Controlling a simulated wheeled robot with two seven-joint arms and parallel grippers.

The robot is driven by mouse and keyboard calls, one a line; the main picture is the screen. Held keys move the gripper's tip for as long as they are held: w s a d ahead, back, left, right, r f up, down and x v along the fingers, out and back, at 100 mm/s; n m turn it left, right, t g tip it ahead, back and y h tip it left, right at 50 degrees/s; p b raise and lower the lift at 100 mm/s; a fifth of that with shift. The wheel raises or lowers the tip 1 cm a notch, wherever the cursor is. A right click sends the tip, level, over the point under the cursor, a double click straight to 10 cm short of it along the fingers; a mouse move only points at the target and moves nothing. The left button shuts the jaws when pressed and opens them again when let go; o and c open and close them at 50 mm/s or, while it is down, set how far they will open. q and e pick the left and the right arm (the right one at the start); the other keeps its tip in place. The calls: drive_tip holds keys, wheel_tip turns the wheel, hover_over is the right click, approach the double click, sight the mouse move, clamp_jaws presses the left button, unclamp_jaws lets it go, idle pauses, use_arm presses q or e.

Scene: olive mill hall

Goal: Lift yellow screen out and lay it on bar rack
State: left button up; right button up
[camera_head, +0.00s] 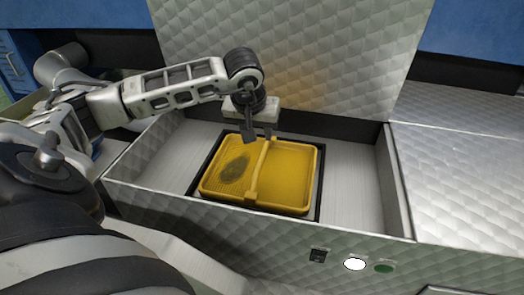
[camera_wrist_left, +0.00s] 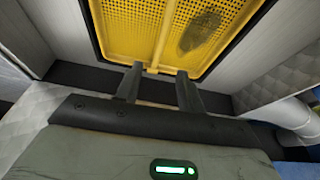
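The yellow screen (camera_head: 292,180) lies in a dark-framed opening inside a metal bin. It is a shallow tray with a raised bar across its middle and a dark oval patch on its left half. My left gripper (camera_head: 259,136) is above the far edge of the screen, near the far end of the bar. In the left wrist view its two fingers (camera_wrist_left: 158,90) are apart, with the bar of the screen (camera_wrist_left: 120,25) between and beyond their tips. Nothing is held. I cannot make out the bar rack. My right gripper is not in view.
The metal bin's front wall (camera_head: 250,218) and side walls enclose the screen. A quilted metal lid (camera_head: 330,45) stands upright behind. A flat quilted metal top (camera_head: 460,175) lies to the right. A white button and a green button (camera_head: 384,268) are on the front.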

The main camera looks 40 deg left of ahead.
sight(262, 155)
use_arm(q)
drive_tip(key=b+x, duration=0.1)
drive_tip(key=x, duration=0.2)
drive_tip(key=b+x, duration=0.1)
drive_tip(key=x, duration=0.6)
drive_tip(key=shift+w+a+f+b, duration=0.1)
drive_tip(key=shift+a+f+b, duration=0.1)
drive_tip(key=shift+a+b, duration=0.15)
drive_tip(key=x, duration=0.1)
drive_tip(key=b+x, duration=0.1)
drive_tip(key=x, duration=0.1)
drive_tip(key=b+x, duration=0.1)
drive_tip(key=shift+d+f, duration=0.25)
drive_tip(key=shift+f, duration=0.05)
drive_tip(key=shift+a+f, duration=0.1)
drive_tip(key=shift+f, duration=0.15)
drive_tip(key=shift+w, duration=0.1)
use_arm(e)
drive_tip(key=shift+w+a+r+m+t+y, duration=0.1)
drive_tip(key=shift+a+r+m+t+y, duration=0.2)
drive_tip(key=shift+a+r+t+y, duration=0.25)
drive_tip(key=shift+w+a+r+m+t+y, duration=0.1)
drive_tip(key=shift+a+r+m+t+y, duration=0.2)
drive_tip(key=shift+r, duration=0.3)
use_arm(q)
clamp_jaws()
drive_tip(key=shift+r, duration=0.1)
